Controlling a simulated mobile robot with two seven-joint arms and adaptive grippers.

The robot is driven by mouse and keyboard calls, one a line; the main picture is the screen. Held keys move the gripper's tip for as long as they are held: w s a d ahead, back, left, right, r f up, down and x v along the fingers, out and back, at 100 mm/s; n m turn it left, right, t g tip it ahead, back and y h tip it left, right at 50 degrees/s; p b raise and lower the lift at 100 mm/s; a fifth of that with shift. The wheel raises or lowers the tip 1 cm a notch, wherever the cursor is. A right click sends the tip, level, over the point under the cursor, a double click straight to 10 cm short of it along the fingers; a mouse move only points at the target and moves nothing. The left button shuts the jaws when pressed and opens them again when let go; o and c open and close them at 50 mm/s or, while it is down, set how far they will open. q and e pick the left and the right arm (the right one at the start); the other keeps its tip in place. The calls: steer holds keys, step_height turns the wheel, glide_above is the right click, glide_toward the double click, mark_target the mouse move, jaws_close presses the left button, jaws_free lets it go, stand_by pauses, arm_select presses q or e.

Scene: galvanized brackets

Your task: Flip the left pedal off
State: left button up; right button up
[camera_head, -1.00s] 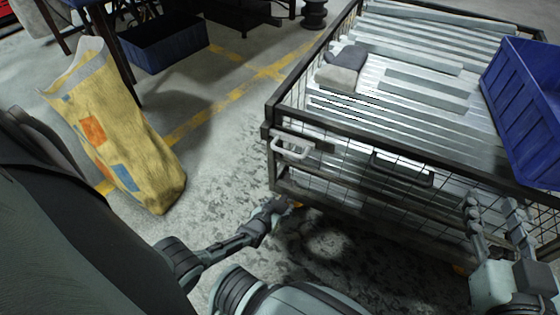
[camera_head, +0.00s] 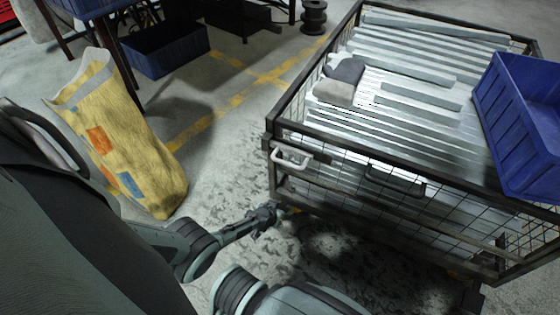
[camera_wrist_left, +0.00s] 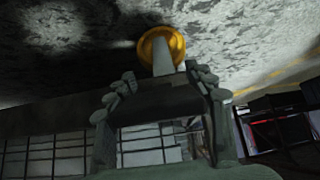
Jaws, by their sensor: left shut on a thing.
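My left gripper (camera_head: 268,213) is low down at the near left bottom corner of the wire-sided cart (camera_head: 272,165). In the left wrist view its two fingers (camera_wrist_left: 162,82) stand on either side of a short pale grey pedal (camera_wrist_left: 163,62) and are shut on it. The pedal lies in front of a round yellow-orange caster wheel (camera_wrist_left: 150,42). In the head view my fingers hide the pedal, and only a bit of orange shows beside them. My right gripper is out of both views.
The cart holds metal strips, with grey pads (camera_head: 337,92) and a blue bin (camera_head: 515,120) on top. A grey handle (camera_head: 291,158) sticks out above my left gripper. A yellow sack (camera_head: 125,145) stands at left. The floor between sack and cart is clear.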

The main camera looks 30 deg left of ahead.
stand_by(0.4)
arm_select(q)
steer(key=o, duration=1.7)
steer(key=shift+d, duration=0.15)
steer(key=shift+s+d+r, duration=0.3)
steer(key=shift+d, duration=0.05)
steer(key=v, duration=1.1)
steer(key=shift+a+r, duration=0.1)
steer(key=shift+a, duration=0.25)
